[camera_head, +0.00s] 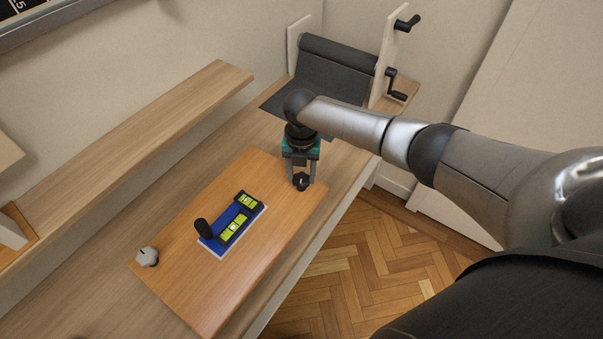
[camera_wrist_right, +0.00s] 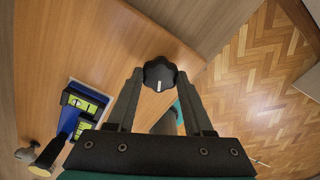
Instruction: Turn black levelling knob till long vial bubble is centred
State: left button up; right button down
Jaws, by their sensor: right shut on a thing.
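The black levelling knob (camera_head: 301,181) is at the right corner of the wooden board (camera_head: 180,285). My right gripper (camera_head: 302,176) points down over it and is shut on it; in the right wrist view the knob (camera_wrist_right: 160,74), with a white mark on its top, sits between the fingertips. The blue level (camera_head: 216,243) lies on a white-edged base mid-board. It carries a longer yellow-green vial (camera_head: 233,228) and a shorter one (camera_head: 246,200). The bubbles are too small to place exactly. The level (camera_wrist_right: 69,118) also shows in the right wrist view. My left gripper is out of view.
A grey knob (camera_head: 147,257) is at the board's left corner. A black upright cylinder (camera_head: 203,228) stands beside the level. A dark roller with cranks (camera_head: 337,55) is behind my gripper. A raised wooden shelf (camera_head: 130,150) runs along the wall. Parquet floor (camera_head: 340,260) lies beyond the bench edge.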

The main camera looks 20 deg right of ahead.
aim_at(301, 178)
jog(key=shift+s+f, duration=0.1)
dwell(0.3)
jog(key=shift+c, duration=1.4)
grip_release()
notch_tip(301, 178, up, 15)
jog(key=p, duration=0.2)
jog(key=shift+r, duration=0.2)
